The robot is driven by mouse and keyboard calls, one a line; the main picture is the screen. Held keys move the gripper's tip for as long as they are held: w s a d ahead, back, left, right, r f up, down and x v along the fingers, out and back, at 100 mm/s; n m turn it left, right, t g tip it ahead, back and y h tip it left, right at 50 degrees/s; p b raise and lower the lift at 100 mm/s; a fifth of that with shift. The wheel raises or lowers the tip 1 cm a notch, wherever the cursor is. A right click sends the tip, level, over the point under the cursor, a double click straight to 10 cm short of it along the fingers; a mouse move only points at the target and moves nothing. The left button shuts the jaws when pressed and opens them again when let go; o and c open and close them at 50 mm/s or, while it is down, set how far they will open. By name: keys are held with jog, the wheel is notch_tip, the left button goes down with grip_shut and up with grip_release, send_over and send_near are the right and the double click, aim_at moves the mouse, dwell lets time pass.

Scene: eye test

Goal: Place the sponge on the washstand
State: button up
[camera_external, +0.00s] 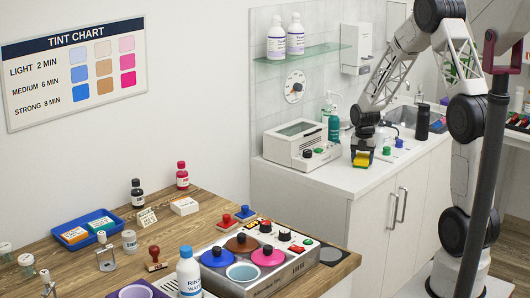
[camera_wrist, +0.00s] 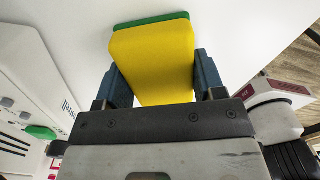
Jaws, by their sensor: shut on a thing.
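The sponge, yellow with a green layer, shows in the external view (camera_external: 361,159) and fills the upper middle of the wrist view (camera_wrist: 155,60). My gripper (camera_external: 364,148) is shut on it, with dark blue fingers on both sides of the sponge in the wrist view (camera_wrist: 165,78). The washstand (camera_external: 342,177) is a white counter with cabinet doors and a sink at the back right. The sponge is over its white top, near the middle. I cannot tell whether it touches the surface.
A white box device (camera_external: 301,145) stands left of the sponge. A teal bottle (camera_external: 334,128) stands behind it. Green and blue small items (camera_external: 387,151) lie to the right, with a dark bottle (camera_external: 422,121) farther right. The counter front is clear. A wooden table (camera_external: 90,265) holds many items.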

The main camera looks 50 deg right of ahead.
aim_at(362, 157)
jog(key=o, duration=0.9)
jog(key=shift+r, duration=0.1)
jog(key=shift+r, duration=6)
